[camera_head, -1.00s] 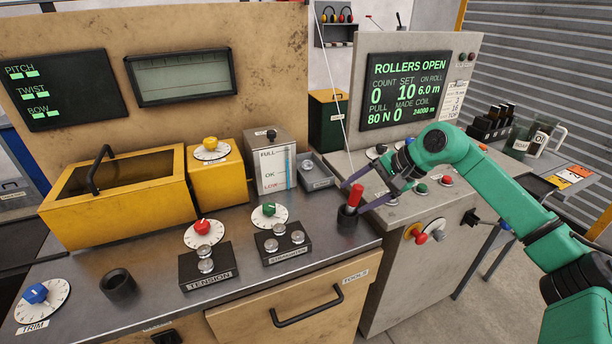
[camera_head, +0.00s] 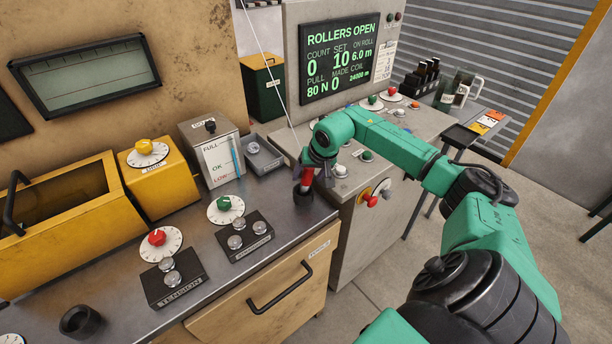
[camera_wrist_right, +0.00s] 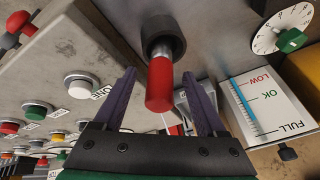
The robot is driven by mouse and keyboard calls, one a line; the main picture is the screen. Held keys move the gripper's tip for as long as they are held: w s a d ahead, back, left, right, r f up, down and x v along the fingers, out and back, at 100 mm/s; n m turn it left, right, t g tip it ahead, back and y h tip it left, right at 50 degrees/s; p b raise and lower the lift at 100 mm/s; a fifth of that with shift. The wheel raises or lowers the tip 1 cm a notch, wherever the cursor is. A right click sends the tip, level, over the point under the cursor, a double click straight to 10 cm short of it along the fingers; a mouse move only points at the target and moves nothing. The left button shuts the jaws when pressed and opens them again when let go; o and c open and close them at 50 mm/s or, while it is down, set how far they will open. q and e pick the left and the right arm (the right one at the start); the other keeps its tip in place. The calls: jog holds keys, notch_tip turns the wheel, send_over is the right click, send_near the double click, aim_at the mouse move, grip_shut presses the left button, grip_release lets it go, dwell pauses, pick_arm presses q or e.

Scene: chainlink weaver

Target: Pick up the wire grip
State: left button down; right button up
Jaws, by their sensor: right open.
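The wire grip has a red handle (camera_head: 307,175) and stands upright in a black round holder (camera_head: 303,196) at the right end of the metal bench. In the right wrist view the red handle (camera_wrist_right: 160,84) shows with its far end in the dark holder (camera_wrist_right: 163,42). My right gripper (camera_wrist_right: 159,74) is open, with one purple finger on each side of the handle and gaps visible there. In the head view my right gripper (camera_head: 314,180) is at the handle and its wrist partly hides it. My left gripper is not in view.
A grey console (camera_head: 345,215) with buttons and knobs stands just right of the holder. A small grey tray (camera_head: 264,158) and a level gauge box (camera_head: 217,155) are behind left. A thin wire (camera_head: 266,60) runs down near my wrist. An empty black cup (camera_head: 80,321) is at front left.

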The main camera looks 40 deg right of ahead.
jog(key=shift+w+f, duration=0.1)
jog(key=shift+f, duration=0.25)
jog(key=c, duration=1.1)
grip_shut()
jog(key=shift+w+r, duration=0.1)
